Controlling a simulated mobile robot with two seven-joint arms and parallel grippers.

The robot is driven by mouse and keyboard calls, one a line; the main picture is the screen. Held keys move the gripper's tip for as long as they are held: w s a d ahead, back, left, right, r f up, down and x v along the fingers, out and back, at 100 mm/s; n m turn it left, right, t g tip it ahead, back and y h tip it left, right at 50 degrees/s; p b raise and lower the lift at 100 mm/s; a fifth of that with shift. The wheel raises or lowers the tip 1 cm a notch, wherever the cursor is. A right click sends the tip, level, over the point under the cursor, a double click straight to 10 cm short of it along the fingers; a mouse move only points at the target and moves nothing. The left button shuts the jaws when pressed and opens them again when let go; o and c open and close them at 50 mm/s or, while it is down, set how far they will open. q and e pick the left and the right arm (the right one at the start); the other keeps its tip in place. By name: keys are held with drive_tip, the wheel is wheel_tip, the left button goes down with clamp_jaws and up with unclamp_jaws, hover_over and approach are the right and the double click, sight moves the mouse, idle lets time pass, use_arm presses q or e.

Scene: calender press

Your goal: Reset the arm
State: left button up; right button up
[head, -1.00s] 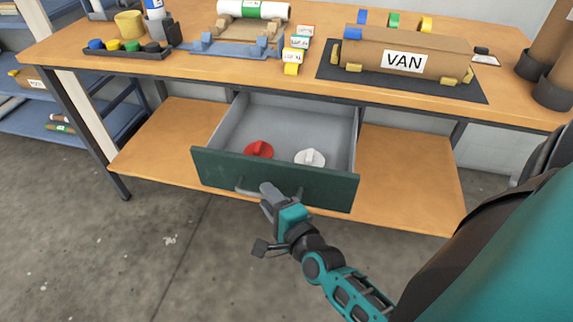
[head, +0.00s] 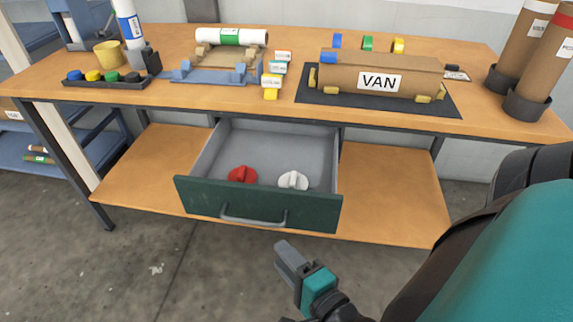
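My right gripper (head: 290,257) is in front of the open drawer, low in the middle of the head view. It is apart from the drawer handle (head: 253,219) and holds nothing that I can see. Its grey fingers are seen end-on, so I cannot tell whether they are open or shut. My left gripper is not in view. The green-fronted drawer (head: 210,200) stands pulled out under the bench. A red knob-like piece (head: 242,174) and a white one (head: 293,180) lie inside it.
Tall brown tubes (head: 546,62) stand right. The floor before the drawer is clear.

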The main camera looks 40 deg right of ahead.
idle(0.3)
drive_tip(key=a+f+n+g+y+p, duration=0.1)
drive_tip(key=a+f+n+g, duration=0.1)
drive_tip(key=n, duration=0.9)
drive_tip(key=w+a+f+n+g+y+p, duration=0.1)
drive_tip(key=a+f+n+g+y+p, duration=0.1)
drive_tip(key=n, duration=1)
drive_tip(key=shift+w+a+g, duration=0.2)
drive_tip(key=shift+a+g, duration=0.05)
drive_tip(key=shift+g, duration=0.55)
drive_tip(key=shift+d, duration=0.1)
